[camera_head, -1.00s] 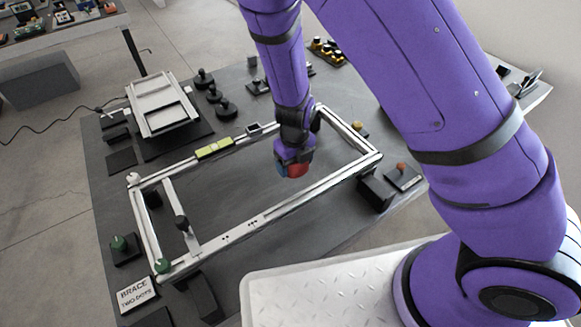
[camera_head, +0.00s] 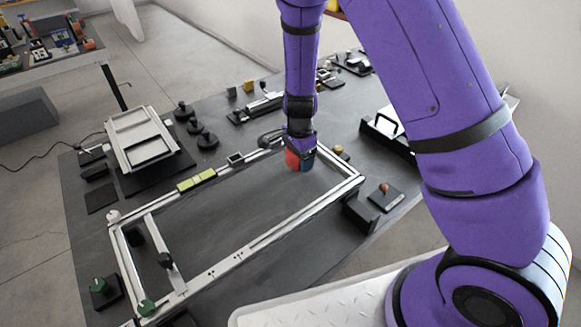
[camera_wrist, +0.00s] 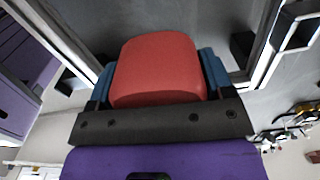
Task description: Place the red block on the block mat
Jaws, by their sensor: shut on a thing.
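My gripper (camera_head: 300,160) is shut on the red block (camera_head: 292,160), with blue fingertips against its sides. It holds the block over the right, far part of the pale metal chassis frame on the dark table. In the wrist view the red block (camera_wrist: 157,68) sits between the blue fingers (camera_wrist: 212,72), its rounded far end outward. Its height above the table is hard to tell. I cannot tell which surface is the block mat; a dark square pad (camera_head: 101,197) lies at the table's left.
The chassis frame (camera_head: 255,245) surrounds bare dark tabletop. Yellow-green blocks (camera_head: 197,180) sit on its far rail. A red knob on a dark plate (camera_head: 384,197) is at the right. A pale tray (camera_head: 142,138) and black round pieces (camera_head: 200,135) stand at the back left.

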